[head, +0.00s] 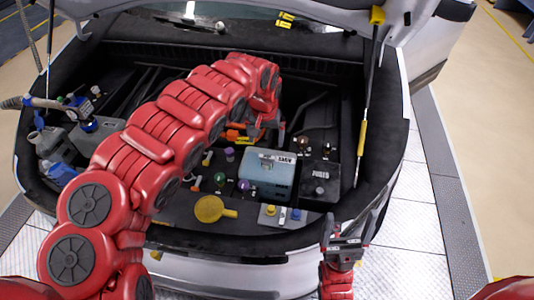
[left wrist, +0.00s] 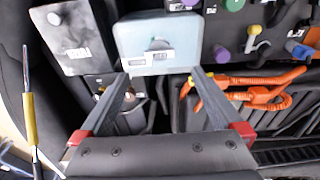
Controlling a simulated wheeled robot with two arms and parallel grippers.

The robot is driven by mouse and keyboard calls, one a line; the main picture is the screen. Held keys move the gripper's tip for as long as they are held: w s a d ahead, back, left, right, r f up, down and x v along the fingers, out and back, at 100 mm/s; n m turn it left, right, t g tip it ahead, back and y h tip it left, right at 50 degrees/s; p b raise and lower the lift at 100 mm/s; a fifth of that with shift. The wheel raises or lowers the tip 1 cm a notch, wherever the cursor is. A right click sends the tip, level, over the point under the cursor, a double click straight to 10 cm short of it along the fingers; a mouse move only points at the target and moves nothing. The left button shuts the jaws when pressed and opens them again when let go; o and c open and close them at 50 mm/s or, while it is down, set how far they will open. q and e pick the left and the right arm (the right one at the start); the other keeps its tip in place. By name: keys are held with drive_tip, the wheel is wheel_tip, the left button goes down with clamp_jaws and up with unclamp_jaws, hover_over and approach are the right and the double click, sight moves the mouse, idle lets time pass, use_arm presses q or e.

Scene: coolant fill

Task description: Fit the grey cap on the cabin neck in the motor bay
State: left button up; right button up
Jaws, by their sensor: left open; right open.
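My left gripper (head: 268,132) hangs over the middle of the motor bay, partly hidden by my left arm. In the left wrist view it (left wrist: 160,75) is open, with nothing between its fingers. Beyond the fingertips, a pale blue-grey tank (left wrist: 180,32) carries a small grey-green round piece (left wrist: 158,44), possibly the grey cap. The tank (head: 270,180) also shows in the head view, with a label on top. I cannot tell which neck is the cabin neck. My right gripper (head: 345,243) is open and empty at the bay's front edge.
A black labelled box (head: 320,183) stands right of the tank. Orange cables (left wrist: 265,92) run beside my left fingers. A prop (head: 363,130) stands at right.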

sight(267, 157)
use_arm(q)
drive_tip(key=f, duration=0.3)
drive_tip(key=f+p, duration=0.1)
drive_tip(key=f, duration=0.2)
drive_tip(key=w+d+f, duration=0.1)
drive_tip(key=f, duration=0.2)
drive_tip(key=shift+w+f, duration=0.1)
drive_tip(key=shift+f, duration=0.1)
drive_tip(key=shift+a+f, duration=0.15)
drive_tip(key=shift+f, duration=0.35)
drive_tip(key=shift+w+a+f, duration=0.15)
drive_tip(key=shift+f, duration=0.1)
drive_tip(key=shift+c, duration=0.2)
drive_tip(key=c, duration=1.2)
drive_tip(key=o, duration=0.6)
drive_tip(key=c, duration=0.4)
drive_tip(key=shift+c, duration=0.2)
drive_tip(key=shift+f, duration=0.1)
